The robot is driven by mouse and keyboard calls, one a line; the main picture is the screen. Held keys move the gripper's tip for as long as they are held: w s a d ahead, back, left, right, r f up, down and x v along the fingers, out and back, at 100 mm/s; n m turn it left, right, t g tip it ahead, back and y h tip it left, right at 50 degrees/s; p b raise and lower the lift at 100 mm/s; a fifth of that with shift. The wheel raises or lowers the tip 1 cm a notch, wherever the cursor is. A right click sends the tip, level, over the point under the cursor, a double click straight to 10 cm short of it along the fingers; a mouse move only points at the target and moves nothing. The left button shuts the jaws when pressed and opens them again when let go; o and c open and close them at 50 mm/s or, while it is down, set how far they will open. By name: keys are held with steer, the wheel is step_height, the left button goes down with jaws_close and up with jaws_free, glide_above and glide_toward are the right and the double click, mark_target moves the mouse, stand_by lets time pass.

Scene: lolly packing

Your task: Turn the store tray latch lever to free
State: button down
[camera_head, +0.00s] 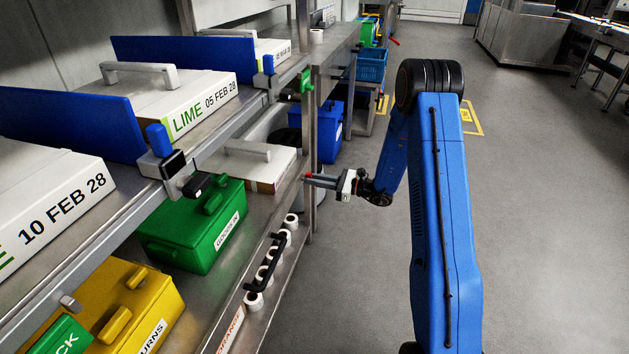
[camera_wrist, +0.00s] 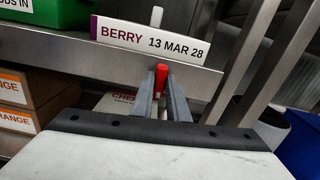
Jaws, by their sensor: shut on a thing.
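A red lever (camera_wrist: 162,76) stands at the front edge of the metal shelf, just below a white tray labelled BERRY 13 MAR 28 (camera_wrist: 180,42). My gripper (camera_wrist: 162,90) has its two fingers closed around the lever, whose top shows above the fingertips. In the head view my gripper (camera_head: 313,178) reaches left to the shelf edge, with a bit of the red lever (camera_head: 308,175) at its tips. The lever's lower part and its mount are hidden by the fingers. A white tray with a handle (camera_head: 262,163) lies on the shelf beside it.
A green box (camera_head: 195,225) and a yellow box (camera_head: 120,305) stand left on the lower shelf. Upper-shelf trays include LIME 05 FEB 28 (camera_head: 185,98), with blue levers (camera_head: 160,140) at the edge. A shelf post (camera_head: 308,130) is close to my gripper. Floor to the right is clear.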

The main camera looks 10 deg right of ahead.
steer(key=shift+m, duration=0.6)
steer(key=c, duration=1.7)
jaws_free()
steer(key=v, duration=1.7)
steer(key=shift+s+d, duration=0.1)
steer(key=shift+d, duration=0.15)
